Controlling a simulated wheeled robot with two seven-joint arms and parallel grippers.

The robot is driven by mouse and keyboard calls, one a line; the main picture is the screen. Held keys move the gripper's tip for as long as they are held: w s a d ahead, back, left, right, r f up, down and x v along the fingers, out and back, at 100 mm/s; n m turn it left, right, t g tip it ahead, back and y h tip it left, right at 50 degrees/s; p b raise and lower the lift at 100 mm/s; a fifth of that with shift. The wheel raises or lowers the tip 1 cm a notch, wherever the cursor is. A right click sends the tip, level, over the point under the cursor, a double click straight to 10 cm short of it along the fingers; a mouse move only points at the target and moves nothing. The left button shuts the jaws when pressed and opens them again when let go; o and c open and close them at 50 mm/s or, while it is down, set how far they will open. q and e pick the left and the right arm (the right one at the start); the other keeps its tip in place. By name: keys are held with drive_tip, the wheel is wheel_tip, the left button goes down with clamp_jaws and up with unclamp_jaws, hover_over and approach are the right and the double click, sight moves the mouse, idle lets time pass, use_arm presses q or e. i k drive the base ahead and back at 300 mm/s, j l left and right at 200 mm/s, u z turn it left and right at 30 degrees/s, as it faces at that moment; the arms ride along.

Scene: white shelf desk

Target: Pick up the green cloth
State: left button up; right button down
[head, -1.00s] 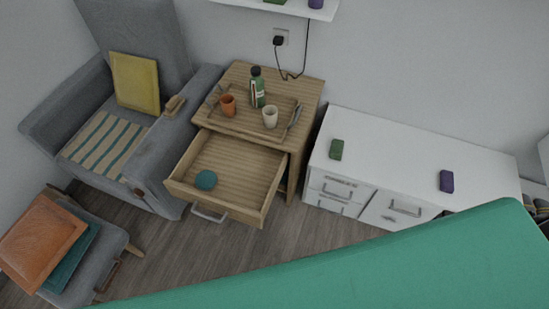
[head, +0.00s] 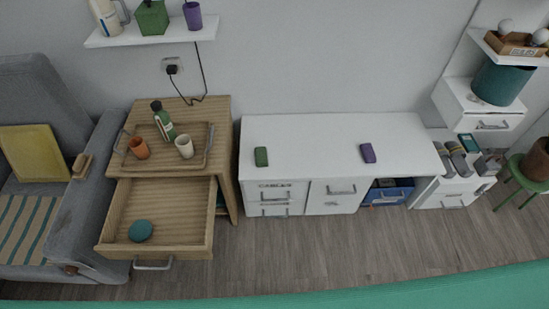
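A small dark green folded piece (head: 261,156), which looks like the green cloth, lies on the left part of the white desk top (head: 310,135). A similar purple piece (head: 367,153) lies farther right on the same top, apart from it. Neither of my grippers is in view, and nothing touches the green piece.
Left of the desk, a wooden cabinet (head: 222,112) has its drawer (head: 180,222) pulled out, with a teal round thing (head: 140,230) inside. A tray (head: 207,148) with cups and a bottle stands on top. The desk top between the two pieces is clear.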

sight(262, 160)
drive_tip(key=i+l+u, duration=0.2)
drive_tip(key=l, duration=0.25)
drive_tip(key=i+l+u, duration=0.2)
drive_tip(key=l, duration=0.25)
drive_tip(key=l+u, duration=0.15)
drive_tip(key=l, duration=0.35)
drive_tip(key=i+l+u, duration=0.2)
drive_tip(key=l, duration=0.3)
drive_tip(key=k, duration=0.1)
